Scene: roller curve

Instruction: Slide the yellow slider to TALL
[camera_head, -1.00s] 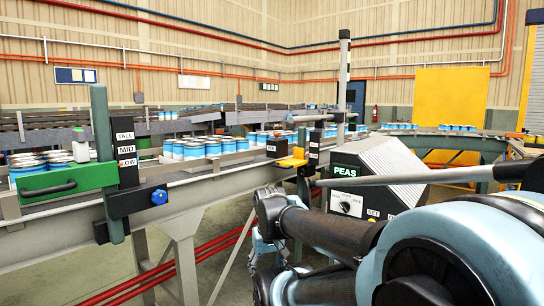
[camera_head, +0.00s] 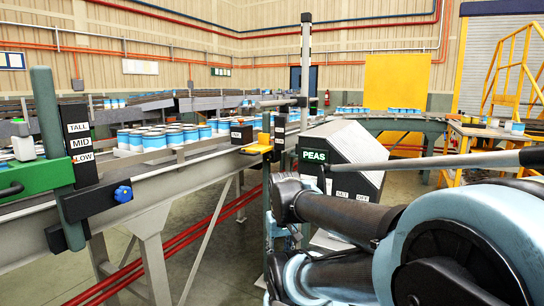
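The plate's labels are too small to read, so I cannot tell which mark the slider is at. My arm fills the lower right, in front of the slider's stand. My gripper does not show clearly in this view.
A green slider (camera_head: 36,177) with a TALL, MID, LOW scale (camera_head: 79,145) stands at the left. Blue-and-white cans (camera_head: 156,139) stand on the conveyor. The PEAS box (camera_head: 340,155) is right of the yellow slider. A yellow stair (camera_head: 513,75) stands at the far right.

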